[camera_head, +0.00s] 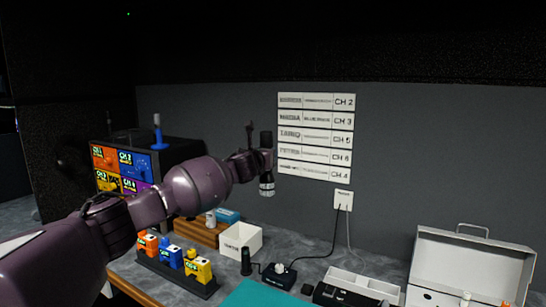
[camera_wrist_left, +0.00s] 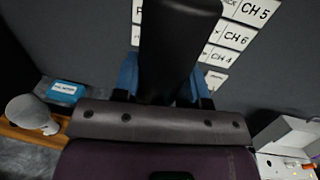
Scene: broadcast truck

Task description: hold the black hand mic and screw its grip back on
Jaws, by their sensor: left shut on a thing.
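My left gripper (camera_head: 261,158) is shut on the black hand mic (camera_head: 267,184) and holds it upright, high above the bench and in front of the wall. The mic's lower end has a pale band and a dark tip. In the left wrist view the mic's dark body (camera_wrist_left: 178,45) stands between the blue finger pads of the left gripper (camera_wrist_left: 163,88). A small black cylinder (camera_head: 246,262) stands upright on the bench, apart from the mic. I cannot tell for sure that it is the grip. My right gripper is not in view.
A teal mat (camera_head: 258,294) lies at the front of the bench. Around it are a white box (camera_head: 255,243), a black rack (camera_head: 176,275) of coloured packs, a cabled black device (camera_head: 279,275), a compartment tray (camera_head: 352,286) and an open white case (camera_head: 470,262). Labels (camera_head: 316,136) hang behind.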

